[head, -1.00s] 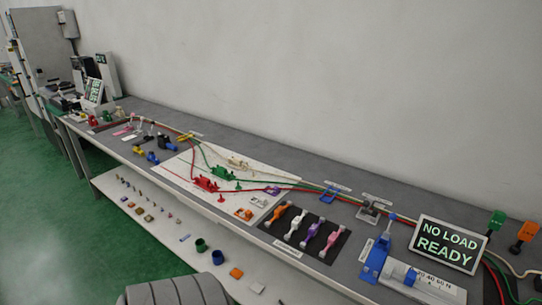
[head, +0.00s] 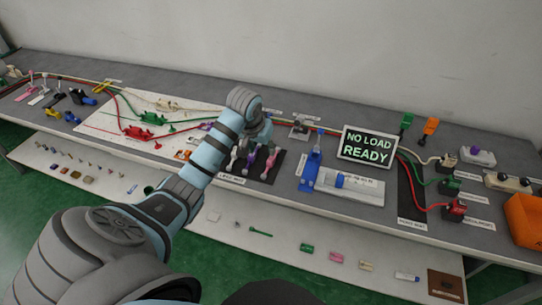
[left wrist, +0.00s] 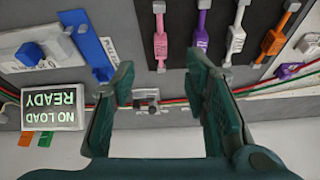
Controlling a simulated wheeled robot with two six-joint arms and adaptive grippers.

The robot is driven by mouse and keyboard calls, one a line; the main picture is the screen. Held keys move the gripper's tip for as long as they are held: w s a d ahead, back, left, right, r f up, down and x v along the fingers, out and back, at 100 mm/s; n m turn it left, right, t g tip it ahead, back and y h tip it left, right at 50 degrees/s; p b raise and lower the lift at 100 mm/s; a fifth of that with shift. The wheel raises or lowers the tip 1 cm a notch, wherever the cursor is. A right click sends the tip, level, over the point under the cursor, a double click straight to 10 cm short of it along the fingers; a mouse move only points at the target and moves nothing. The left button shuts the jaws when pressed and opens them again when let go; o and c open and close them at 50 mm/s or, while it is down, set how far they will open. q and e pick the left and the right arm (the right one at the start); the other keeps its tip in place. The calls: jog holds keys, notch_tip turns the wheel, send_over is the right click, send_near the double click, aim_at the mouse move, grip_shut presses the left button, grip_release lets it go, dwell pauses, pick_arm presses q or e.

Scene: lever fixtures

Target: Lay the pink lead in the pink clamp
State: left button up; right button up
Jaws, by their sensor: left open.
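A pink piece with a ribbed body (left wrist: 160,45) lies on the black mat, beside purple and white ones; in the head view it (head: 271,159) is at the mat's right end. It looks like the pink lead. A small pink thing (head: 37,100) stands at the far left of the bench, too small to identify; I cannot make out the pink clamp for sure. My left gripper (left wrist: 162,80) is open and empty over the bench, with the pink piece's white end just beyond the gap between its fingers. In the head view the left gripper (head: 264,132) is partly hidden by its wrist. My right gripper is not in view.
A blue fixture (head: 310,172) and a NO LOAD READY display (head: 367,146) stand right of the mat. A grey metal fixture (left wrist: 146,101) shows between the fingers. A white board (head: 105,120) with red and green wired pieces lies left. Cables run along the bench back.

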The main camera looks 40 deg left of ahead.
aim_at(270, 160)
pick_arm(q)
jog(key=b+x, duration=0.1)
jog(key=x, duration=0.3)
jog(key=b+x, duration=0.2)
jog(key=x, duration=0.3)
jog(key=w+b+x, duration=0.1)
jog(key=x, duration=0.3)
jog(key=shift+w+a, duration=0.15)
jog(key=shift+a, duration=0.15)
jog(key=shift+r, duration=0.1)
grip_shut()
